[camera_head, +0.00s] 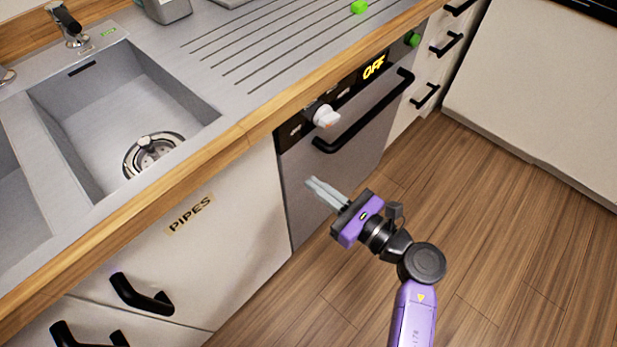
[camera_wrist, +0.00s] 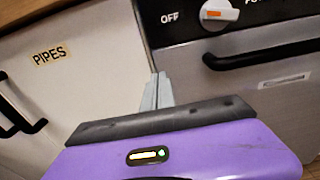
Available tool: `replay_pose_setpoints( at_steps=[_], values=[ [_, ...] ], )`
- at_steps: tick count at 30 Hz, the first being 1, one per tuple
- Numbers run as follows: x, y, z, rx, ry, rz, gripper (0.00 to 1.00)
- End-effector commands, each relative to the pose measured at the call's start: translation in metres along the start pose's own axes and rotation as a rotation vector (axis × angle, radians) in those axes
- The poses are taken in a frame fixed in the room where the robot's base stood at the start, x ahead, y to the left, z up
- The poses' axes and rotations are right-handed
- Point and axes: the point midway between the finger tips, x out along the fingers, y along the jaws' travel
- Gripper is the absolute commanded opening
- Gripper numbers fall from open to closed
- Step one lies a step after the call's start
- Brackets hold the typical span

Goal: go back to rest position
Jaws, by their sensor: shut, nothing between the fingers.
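My gripper (camera_head: 312,184) is purple and black with pale grey fingers. In the head view it is in front of the dishwasher's grey door (camera_head: 340,170), below the white knob (camera_head: 326,116), and its fingers point toward the door. The fingers are together with nothing between them. In the wrist view the gripper (camera_wrist: 157,85) shows its closed fingers pointing toward the seam between the PIPES cabinet (camera_wrist: 90,90) and the dishwasher. I cannot tell the exact gap between the fingertips and the front.
A black door handle (camera_head: 365,112) sticks out right of my gripper. The PIPES cabinet's black handle (camera_head: 140,295) sticks out at lower left. The wooden counter edge (camera_head: 250,125) and the sink (camera_head: 130,110) lie above. Open wooden floor (camera_head: 500,210) spreads to the right.

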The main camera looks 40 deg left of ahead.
Motion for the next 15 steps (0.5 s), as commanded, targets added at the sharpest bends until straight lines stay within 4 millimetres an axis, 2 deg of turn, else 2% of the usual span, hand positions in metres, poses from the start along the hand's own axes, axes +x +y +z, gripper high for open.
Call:
replay_pose_setpoints(
  at_steps=[9, 15],
  values=[
    [-0.051, -0.001, -0.002, 0.001, 0.0, -0.005, 0.0],
    [-0.069, -0.001, -0.002, 0.001, -0.001, -0.002, 0.0]
  ],
)
